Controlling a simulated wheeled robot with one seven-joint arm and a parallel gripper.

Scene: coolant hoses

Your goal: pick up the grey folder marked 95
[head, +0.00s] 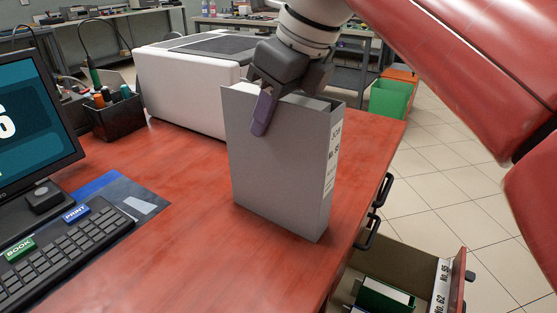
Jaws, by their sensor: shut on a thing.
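The grey folder (280,170) stands upright on the red desktop near its right edge. A white label on its right-hand spine reads what looks like "No. 95", seen at a steep slant. My gripper (272,115) comes down from above and is shut on the folder's top edge. One purple-grey finger lies against the front face; the other finger is hidden behind or inside the folder. I cannot tell whether the folder's base is pressed on the desk or just clear of it.
A white printer-like box (185,85) stands behind the folder. A pen holder (115,112), keyboard (68,245) and monitor (35,125) are on the left. An open drawer (400,262) at the lower right holds a green folder (383,296). A green bin (391,98) stands beyond the desk.

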